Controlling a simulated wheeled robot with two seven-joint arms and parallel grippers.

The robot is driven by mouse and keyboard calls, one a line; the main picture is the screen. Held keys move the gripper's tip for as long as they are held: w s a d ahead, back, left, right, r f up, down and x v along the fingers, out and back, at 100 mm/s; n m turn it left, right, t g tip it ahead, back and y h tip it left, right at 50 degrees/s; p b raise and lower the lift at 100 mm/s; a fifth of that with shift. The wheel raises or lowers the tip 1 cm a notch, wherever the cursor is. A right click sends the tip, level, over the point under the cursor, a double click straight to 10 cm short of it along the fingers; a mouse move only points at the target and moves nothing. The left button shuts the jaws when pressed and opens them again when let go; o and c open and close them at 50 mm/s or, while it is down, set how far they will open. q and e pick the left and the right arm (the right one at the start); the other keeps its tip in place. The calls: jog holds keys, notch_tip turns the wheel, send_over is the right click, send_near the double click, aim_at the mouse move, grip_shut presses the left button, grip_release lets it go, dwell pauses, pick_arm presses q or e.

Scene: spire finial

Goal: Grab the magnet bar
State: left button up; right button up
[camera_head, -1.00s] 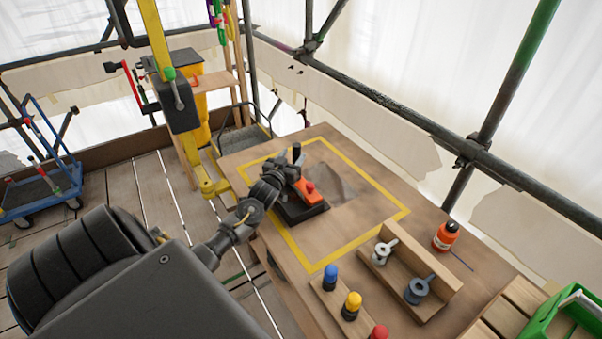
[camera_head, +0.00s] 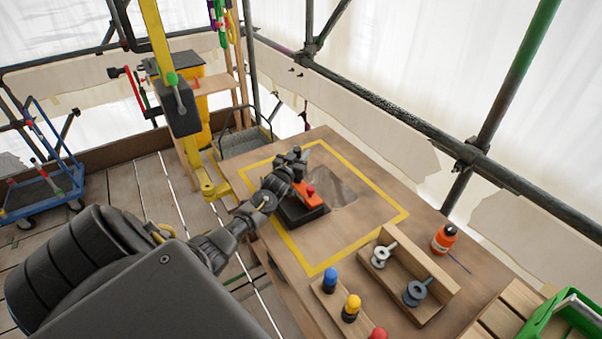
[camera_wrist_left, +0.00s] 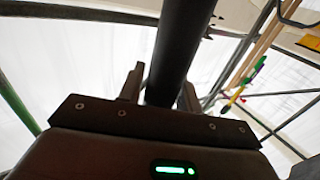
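A black base (camera_head: 312,217) with an orange-red part (camera_head: 306,191) sits inside the yellow outline on the wooden table. My left gripper (camera_head: 290,158) is at the top of this unit, over the place of its dark upright post. In the left wrist view a thick dark bar (camera_wrist_left: 180,45), which looks like the magnet bar, runs between the two fingers of my left gripper (camera_wrist_left: 160,92). The fingers flank the bar closely; whether they press on it cannot be told. In the head view my gripper hides most of the bar. My right gripper is not in view.
Blue (camera_head: 330,277), yellow (camera_head: 352,306) and red (camera_head: 378,334) knobs stand in a row near the table's front. A wooden rack (camera_head: 432,272) holds two grey ring-ended parts. An orange bottle (camera_head: 445,238) and a green crate (camera_head: 545,318) are at right. Scaffold poles (camera_head: 395,105) run behind.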

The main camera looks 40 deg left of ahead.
pick_arm(q)
grip_shut()
jog(key=shift+r, duration=0.1)
